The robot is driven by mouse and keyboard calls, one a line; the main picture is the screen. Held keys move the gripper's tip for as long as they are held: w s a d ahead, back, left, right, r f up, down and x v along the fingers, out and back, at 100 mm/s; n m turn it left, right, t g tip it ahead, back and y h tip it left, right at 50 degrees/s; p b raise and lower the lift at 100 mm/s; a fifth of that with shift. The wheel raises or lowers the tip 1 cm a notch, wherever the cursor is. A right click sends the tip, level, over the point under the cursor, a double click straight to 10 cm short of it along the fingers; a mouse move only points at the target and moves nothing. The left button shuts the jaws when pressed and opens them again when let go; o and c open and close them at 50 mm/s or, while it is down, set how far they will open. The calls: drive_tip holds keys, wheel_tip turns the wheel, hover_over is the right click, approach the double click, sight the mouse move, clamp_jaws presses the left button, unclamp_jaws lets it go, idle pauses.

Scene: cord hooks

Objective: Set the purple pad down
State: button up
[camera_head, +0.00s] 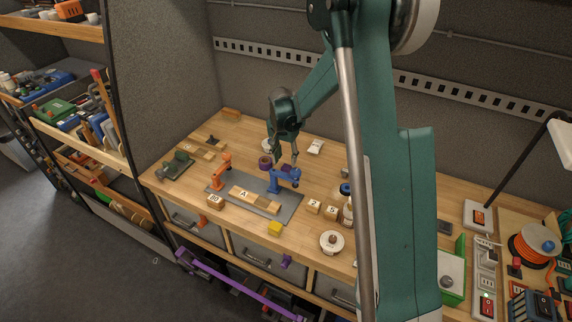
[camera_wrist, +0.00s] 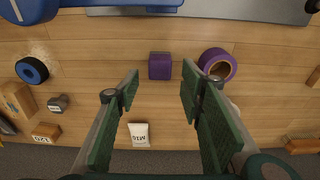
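A small purple block (camera_wrist: 160,66), which looks like the purple pad, is on the wooden bench in the wrist view. It lies just beyond and between my fingertips, with gaps on both sides. In the head view my gripper (camera_head: 284,161) hangs low over the bench behind the blue hook (camera_head: 287,177), and the block (camera_head: 286,167) shows partly below it. In the wrist view my gripper (camera_wrist: 160,84) is open, with green-padded fingers wide apart and nothing between them. An orange hook (camera_head: 222,170) stands on the grey plate (camera_head: 288,203), left of the blue hook.
A purple ring (camera_wrist: 217,64) lies close right of the block. A white packet (camera_wrist: 139,134) lies nearer. A blue-and-black roll (camera_wrist: 32,70) is at left. Bare wood surrounds the block.

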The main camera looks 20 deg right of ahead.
sight(285, 169)
drive_tip(key=shift+s+a+r, duration=0.1)
drive_tip(key=shift+s+r, duration=0.05)
drive_tip(key=shift+r, duration=1.15)
drive_tip(key=shift+s+a+r, duration=0.1)
drive_tip(key=shift+r, duration=1.2)
drive_tip(key=s+a+r+n+t, duration=0.2)
drive_tip(key=s+r, duration=0.7)
drive_tip(key=s, duration=0.1)
drive_tip(key=s+a+r+n+t, duration=0.1)
drive_tip(key=s+a+r+n, duration=0.15)
drive_tip(key=s+r, duration=0.8)
drive_tip(key=s+a+n+t, duration=0.1)
drive_tip(key=s+n, duration=0.1)
drive_tip(key=s, duration=0.8)
drive_tip(key=s+a+n+t+y, duration=0.1)
drive_tip(key=s+n+t, duration=0.1)
drive_tip(key=s, duration=0.9)
drive_tip(key=shift+s+a+f, duration=0.2)
drive_tip(key=shift+a, duration=0.05)
